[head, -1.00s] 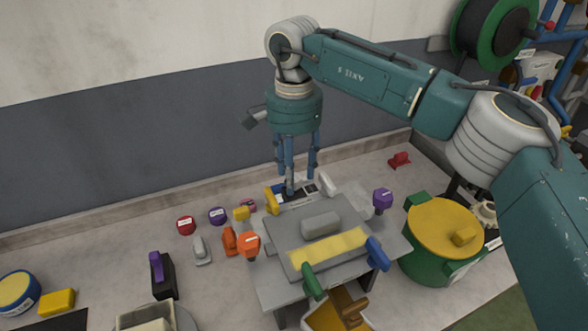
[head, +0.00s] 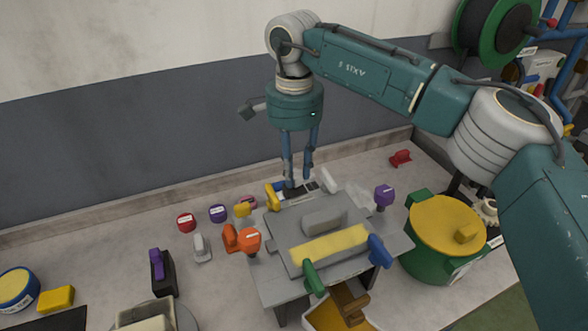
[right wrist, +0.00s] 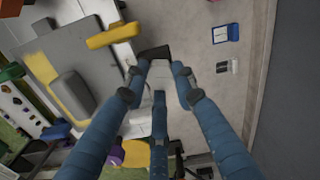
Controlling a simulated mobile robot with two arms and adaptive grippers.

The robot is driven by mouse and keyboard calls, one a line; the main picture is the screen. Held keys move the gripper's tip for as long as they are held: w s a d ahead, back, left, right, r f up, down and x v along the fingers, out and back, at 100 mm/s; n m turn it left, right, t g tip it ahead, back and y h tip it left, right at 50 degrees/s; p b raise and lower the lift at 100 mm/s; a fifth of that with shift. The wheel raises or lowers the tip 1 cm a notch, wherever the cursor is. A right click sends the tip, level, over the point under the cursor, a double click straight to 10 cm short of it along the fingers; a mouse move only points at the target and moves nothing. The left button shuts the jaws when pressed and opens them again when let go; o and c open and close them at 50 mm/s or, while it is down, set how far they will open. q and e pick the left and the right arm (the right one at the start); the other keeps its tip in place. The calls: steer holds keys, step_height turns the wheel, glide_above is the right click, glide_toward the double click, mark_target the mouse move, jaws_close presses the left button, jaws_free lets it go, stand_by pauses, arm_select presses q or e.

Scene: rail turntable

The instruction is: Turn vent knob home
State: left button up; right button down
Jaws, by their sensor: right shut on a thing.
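My right gripper (head: 298,183) points straight down behind the grey raised plate (head: 270,218) of the fixture. Its fingers are closed around a small dark piece (right wrist: 154,53), which shows between the fingertips in the right wrist view. I cannot read a label on this piece, so I cannot confirm that it is the vent knob. The fingers hide most of it in the head view. A yellow handle (head: 272,197) stands just left of the gripper, and a pale grey handle (head: 328,181) stands just right. My left gripper is not in view.
Orange knobs (head: 249,240) stand at the fixture's left, a purple knob (head: 383,195) at its right. Green (head: 312,278) and blue (head: 379,251) handles are at the front. A green pot with a yellow lid (head: 447,222) stands right.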

steer(key=m+b, duration=0.1)
steer(key=m, duration=0.2)
steer(key=shift+w+d+m, duration=0.1)
steer(key=shift+w+m, duration=0.05)
steer(key=shift+m, duration=0.25)
steer(key=m+b, duration=0.1)
steer(key=m, duration=0.2)
steer(key=shift+m, duration=0.3)
steer(key=m+b, duration=0.1)
steer(key=m, duration=0.5)
steer(key=shift+r, duration=0.1)
steer(key=shift+m, duration=0.4)
steer(key=c, duration=1.4)
jaws_free()
steer(key=shift+c, duration=0.2)
steer(key=shift+o, duration=0.2)
steer(key=shift+d, duration=0.1)
